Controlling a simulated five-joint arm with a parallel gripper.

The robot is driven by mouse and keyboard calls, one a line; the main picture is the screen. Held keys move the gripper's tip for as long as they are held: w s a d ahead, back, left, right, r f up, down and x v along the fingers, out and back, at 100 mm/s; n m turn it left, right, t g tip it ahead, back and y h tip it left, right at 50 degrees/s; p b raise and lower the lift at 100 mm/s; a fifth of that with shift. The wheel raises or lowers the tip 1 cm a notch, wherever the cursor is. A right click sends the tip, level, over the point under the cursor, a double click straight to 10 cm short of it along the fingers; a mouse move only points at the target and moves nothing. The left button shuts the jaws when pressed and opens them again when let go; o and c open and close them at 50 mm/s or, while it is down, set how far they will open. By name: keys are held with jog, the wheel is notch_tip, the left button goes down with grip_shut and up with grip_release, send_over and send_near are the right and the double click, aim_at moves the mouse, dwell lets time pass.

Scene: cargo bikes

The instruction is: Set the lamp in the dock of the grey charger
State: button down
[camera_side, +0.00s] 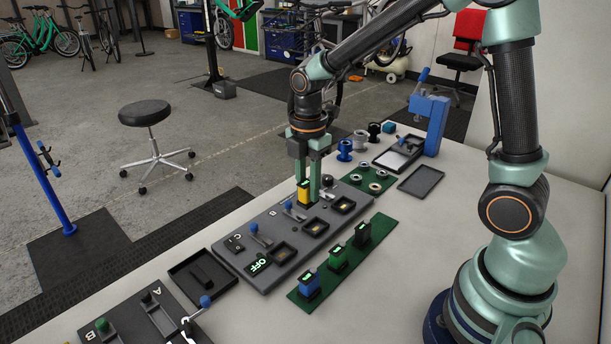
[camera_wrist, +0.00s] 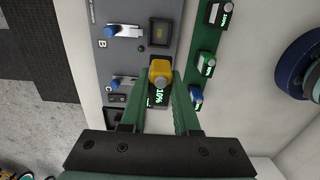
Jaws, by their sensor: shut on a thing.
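My gripper (camera_side: 309,178) is shut on a yellow lamp (camera_side: 303,190), which hangs upright below the fingers, over the grey charger (camera_side: 262,218). In the wrist view the yellow lamp (camera_wrist: 160,72) sits between my fingertips (camera_wrist: 158,86), with a small lit "10%" display on it. The charger has several square docks, including a middle dock (camera_side: 315,227), a right-hand dock (camera_side: 343,204) and a left-hand dock (camera_side: 284,252). An empty dock (camera_wrist: 161,32) also shows in the wrist view. The fingers hide part of the charger; I cannot tell the gap beneath the lamp.
Blue-knobbed levers (camera_side: 255,229) rise from the charger. Black trays (camera_side: 203,276), a blue stand (camera_side: 432,122) and spools (camera_side: 345,149) are around it.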

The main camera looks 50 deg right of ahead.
jog(key=shift+w+a+f, duration=0.2)
jog(key=shift+a+f, duration=3.65)
jog(key=shift+f, duration=0.15)
jog(key=shift+f, duration=0.85)
jog(key=c, duration=0.6)
grip_release()
